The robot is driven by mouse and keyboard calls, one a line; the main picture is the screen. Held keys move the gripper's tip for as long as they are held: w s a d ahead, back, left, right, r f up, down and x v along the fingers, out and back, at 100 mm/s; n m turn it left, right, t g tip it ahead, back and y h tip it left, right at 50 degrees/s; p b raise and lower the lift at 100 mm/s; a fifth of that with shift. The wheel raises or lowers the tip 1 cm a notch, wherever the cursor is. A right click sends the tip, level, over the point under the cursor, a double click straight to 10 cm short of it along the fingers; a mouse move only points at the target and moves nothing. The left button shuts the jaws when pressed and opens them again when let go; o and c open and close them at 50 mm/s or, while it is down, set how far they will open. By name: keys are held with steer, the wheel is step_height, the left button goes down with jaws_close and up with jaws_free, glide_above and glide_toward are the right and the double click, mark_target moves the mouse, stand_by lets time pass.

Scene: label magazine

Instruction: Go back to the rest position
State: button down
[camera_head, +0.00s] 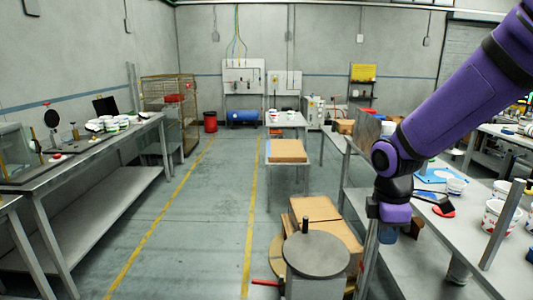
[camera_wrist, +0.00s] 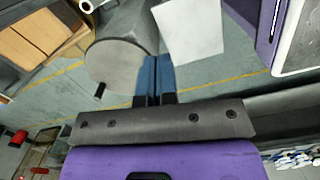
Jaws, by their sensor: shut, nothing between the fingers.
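My gripper (camera_head: 388,234) hangs pointing down at the left edge of the right-hand workbench, below my purple arm. In the wrist view its two blue fingers (camera_wrist: 153,78) are together, with nothing seen between them. A grey round-topped stand (camera_head: 316,256) is to the left of the gripper in the head view. What looks like its round top (camera_wrist: 118,58) lies beside the fingers in the wrist view. A white flat piece (camera_wrist: 192,32) shows just beyond the fingertips; I cannot tell what supports it.
Cardboard boxes (camera_head: 342,234) sit behind the round stand. The right workbench (camera_head: 415,262) carries white tubs (camera_head: 495,217), a blue mat (camera_head: 432,175) and a red round item (camera_head: 443,211). A long bench (camera_head: 95,160) stands left. The floor between yellow lines (camera_head: 205,220) is clear.

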steer(key=s+d+r+m+t, duration=0.2)
steer(key=s+r+m, duration=0.5)
steer(key=s+r, duration=0.1)
steer(key=s+d+r+m+t+y, duration=0.1)
steer(key=s+d+r+m+t, duration=0.1)
steer(key=s+r+m, duration=0.6)
steer(key=shift+s+d+r+m+t, duration=0.15)
steer(key=shift+s+d+m+t, duration=0.15)
steer(key=shift+s+t, duration=0.5)
steer(key=shift+w, duration=0.1)
stand_by(0.6)
